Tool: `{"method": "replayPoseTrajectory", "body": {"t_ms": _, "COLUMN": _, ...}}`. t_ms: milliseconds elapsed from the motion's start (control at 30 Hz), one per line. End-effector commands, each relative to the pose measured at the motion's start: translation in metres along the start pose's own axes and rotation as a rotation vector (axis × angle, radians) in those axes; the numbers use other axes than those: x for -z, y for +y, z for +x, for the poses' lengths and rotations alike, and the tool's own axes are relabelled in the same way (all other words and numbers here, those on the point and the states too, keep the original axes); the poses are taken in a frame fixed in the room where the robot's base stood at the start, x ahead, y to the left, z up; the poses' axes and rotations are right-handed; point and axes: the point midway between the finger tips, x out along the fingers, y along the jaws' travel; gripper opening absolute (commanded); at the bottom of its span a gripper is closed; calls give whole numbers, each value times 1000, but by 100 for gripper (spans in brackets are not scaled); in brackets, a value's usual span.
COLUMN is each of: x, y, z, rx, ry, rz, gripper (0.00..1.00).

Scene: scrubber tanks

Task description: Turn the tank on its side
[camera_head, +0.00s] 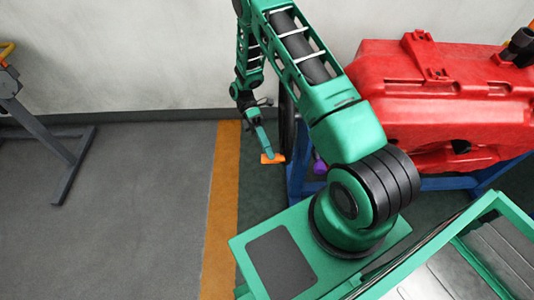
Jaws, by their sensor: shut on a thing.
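A large red tank (440,100) lies in a blue stand (298,180) on the right; my arm hides its left end. It looks long and roughly horizontal, with raised lugs on top. My gripper (268,150) is left of the tank's near end, pointing down. It is shut on a small orange handle (273,158). A dark upright part (287,125), perhaps a wheel seen edge-on, stands between the gripper and the stand; my arm partly covers it. How the handle joins it cannot be made out. A purple knob (319,166) shows low by the stand.
A grey metal stand (45,140) with a yellow-orange part on top is at the far left. An orange floor stripe (222,200) runs beside my base. A pale wall (130,55) closes off the back.

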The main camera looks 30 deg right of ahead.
Motion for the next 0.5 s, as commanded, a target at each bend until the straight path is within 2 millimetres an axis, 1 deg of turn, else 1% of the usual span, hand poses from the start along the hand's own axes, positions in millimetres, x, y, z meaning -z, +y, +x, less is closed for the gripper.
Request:
{"method": "replayPoseTrajectory", "body": {"t_ms": 200, "x": 0, "y": -11, "z": -3, "rx": -1, "ry": -1, "rz": -1, "gripper": 0}}
{"method": "replayPoseTrajectory", "body": {"t_ms": 500, "x": -1, "y": -19, "z": -6, "rx": 0, "ry": -1, "rz": -1, "gripper": 0}}
